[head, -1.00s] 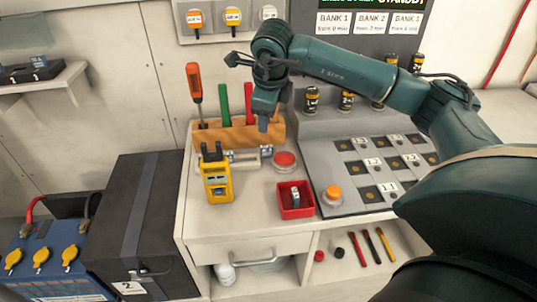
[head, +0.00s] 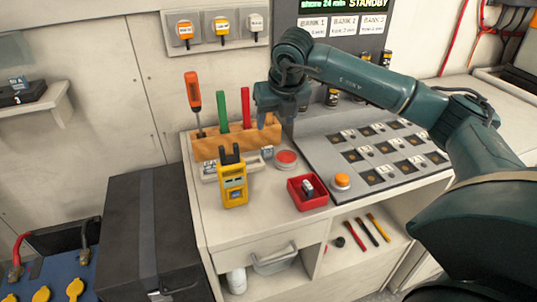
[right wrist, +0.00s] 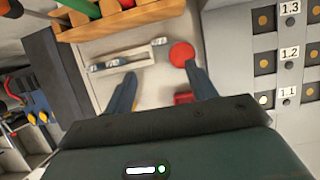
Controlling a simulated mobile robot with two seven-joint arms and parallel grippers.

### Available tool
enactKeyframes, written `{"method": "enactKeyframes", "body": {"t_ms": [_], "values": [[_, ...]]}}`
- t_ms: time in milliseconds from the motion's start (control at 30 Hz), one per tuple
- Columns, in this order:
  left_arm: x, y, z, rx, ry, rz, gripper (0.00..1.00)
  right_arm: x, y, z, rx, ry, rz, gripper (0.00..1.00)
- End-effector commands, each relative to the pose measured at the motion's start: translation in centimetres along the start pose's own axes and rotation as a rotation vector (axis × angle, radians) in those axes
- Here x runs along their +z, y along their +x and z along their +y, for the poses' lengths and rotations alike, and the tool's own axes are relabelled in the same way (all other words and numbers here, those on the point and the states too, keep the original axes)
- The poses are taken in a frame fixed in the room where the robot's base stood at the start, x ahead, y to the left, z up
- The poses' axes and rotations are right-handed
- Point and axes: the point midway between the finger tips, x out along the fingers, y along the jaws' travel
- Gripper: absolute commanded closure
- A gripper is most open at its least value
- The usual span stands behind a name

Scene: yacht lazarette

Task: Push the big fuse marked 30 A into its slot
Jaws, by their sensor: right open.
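A pale fuse holder strip (head: 226,168) lies on the bench before the wooden tool rack, and shows in the right wrist view (right wrist: 128,63). A small grey block (head: 267,152), possibly the big fuse, is at its right end; no 30 A mark is readable. Another metallic block (right wrist: 97,67) is near its left end in the wrist view. A dark and white fuse-like piece (head: 307,189) lies in a red tray (head: 297,203). My right gripper (head: 274,121) is open and empty above the bench, fingers (right wrist: 163,90) pointing down. My left gripper is not in view.
A yellow meter (head: 233,186) stands in front of the strip. Tools stand in the wooden rack (head: 208,149). The front bench edge is clear.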

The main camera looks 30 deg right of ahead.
Motion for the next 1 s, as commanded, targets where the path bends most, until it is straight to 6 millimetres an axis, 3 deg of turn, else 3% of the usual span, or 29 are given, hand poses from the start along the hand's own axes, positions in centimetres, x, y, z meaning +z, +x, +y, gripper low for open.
{"method": "enactKeyframes", "body": {"t_ms": [300, 567, 833, 1000], "values": [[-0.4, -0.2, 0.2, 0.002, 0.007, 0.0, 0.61, -0.1, 5.8, 0.0, -0.002, -0.003, 0.004, 0.44], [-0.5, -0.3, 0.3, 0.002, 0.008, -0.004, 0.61, 0.1, 7.8, 0.1, -0.001, -0.003, 0.003, 0.44], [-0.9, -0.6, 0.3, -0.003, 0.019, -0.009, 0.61, 0.4, 11.7, 0.2, -0.002, -0.003, 0.004, 0.44], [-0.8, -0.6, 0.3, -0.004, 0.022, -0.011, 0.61, 0.4, 12.6, 0.2, -0.002, -0.004, 0.002, 0.44]]}}
